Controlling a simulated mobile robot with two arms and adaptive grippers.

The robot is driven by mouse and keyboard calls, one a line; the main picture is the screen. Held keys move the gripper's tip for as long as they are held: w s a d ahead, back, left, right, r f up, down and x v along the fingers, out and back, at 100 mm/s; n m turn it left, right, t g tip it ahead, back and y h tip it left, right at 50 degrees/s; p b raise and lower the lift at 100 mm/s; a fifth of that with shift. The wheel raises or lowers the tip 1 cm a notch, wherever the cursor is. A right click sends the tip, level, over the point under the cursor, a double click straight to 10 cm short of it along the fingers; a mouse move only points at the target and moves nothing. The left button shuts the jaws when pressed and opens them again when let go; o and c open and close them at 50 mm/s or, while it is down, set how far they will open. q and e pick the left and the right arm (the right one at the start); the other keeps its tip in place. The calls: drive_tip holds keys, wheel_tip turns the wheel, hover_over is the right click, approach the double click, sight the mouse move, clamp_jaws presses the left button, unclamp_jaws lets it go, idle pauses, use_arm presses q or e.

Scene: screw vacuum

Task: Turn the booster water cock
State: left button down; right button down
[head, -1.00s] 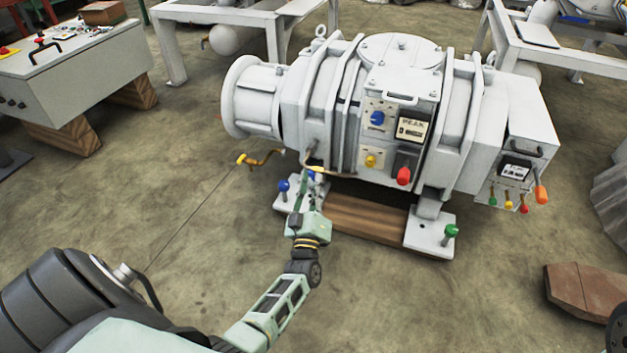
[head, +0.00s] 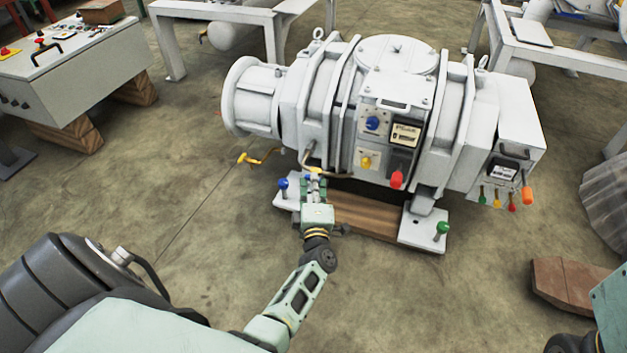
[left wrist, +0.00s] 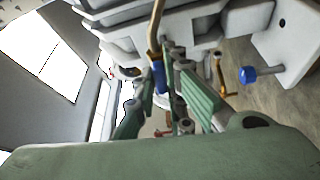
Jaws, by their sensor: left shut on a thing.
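The booster (head: 385,110) is a large white machine on wooden and metal supports. A thin brass pipe (left wrist: 155,35) comes down from it and ends in a small blue part (left wrist: 158,78), which looks like the water cock. My left gripper (head: 315,182) is at this pipe end, low on the booster's front left. In the left wrist view its green fingers (left wrist: 166,88) are around the blue part and shut on it. The fingers hide much of the blue part in the head view. My right gripper is not in view.
A yellow crank-shaped handle (head: 262,157) sticks out left of the gripper. A blue-topped bolt (head: 283,184) and a green-topped bolt (head: 442,229) stand on the foot plates. A grey control box (head: 70,75) is at the upper left.

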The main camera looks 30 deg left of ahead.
use_arm(q)
drive_tip(key=shift+n, duration=0.3)
idle(0.4)
drive_tip(key=c, duration=1.8)
unclamp_jaws()
